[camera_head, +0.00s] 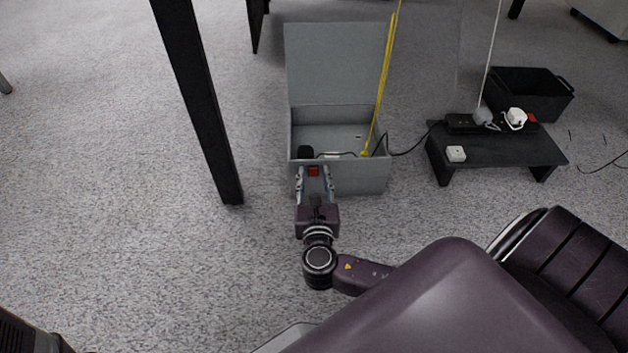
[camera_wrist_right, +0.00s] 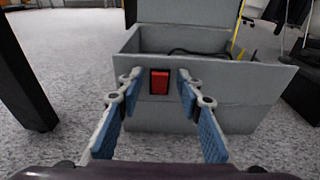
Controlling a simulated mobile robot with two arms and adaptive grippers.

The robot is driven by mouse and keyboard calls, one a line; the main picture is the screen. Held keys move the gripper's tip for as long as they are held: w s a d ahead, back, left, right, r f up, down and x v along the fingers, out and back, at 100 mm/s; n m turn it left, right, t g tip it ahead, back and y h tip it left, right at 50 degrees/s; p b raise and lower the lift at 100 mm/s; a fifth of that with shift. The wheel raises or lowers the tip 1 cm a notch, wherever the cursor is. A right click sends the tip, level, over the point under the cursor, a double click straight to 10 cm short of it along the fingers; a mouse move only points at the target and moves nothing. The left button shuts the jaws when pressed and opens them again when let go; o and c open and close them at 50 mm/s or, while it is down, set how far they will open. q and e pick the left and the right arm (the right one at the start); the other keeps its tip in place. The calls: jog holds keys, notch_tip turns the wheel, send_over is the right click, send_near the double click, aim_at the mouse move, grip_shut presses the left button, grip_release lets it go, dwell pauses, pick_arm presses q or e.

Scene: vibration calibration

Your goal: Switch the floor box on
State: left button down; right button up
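The floor box (camera_head: 350,178) is a grey open-topped box with its lid raised at the back. Its red switch (camera_head: 313,171) is on the front wall, towards the left. The switch also shows in the right wrist view (camera_wrist_right: 159,82), set in a dark frame. My right gripper (camera_head: 314,172) is open and empty, with its fingertips on either side of the switch, close to the front wall. I cannot tell whether the fingertips touch the wall. In the right wrist view the two blue-padded fingers (camera_wrist_right: 158,80) stand apart. My left gripper is not in view.
A black leg (camera_head: 203,110) stands left of the box. Yellow cables (camera_head: 383,80) rise from the box, and a black cable runs right to a low black stand (camera_head: 500,150) with plugs and a white socket (camera_head: 456,154). A black crate (camera_head: 530,95) stands behind it. Carpet at left is clear.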

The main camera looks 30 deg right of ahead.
notch_tip(320, 180, up, 8)
dwell(0.4)
dwell(0.3)
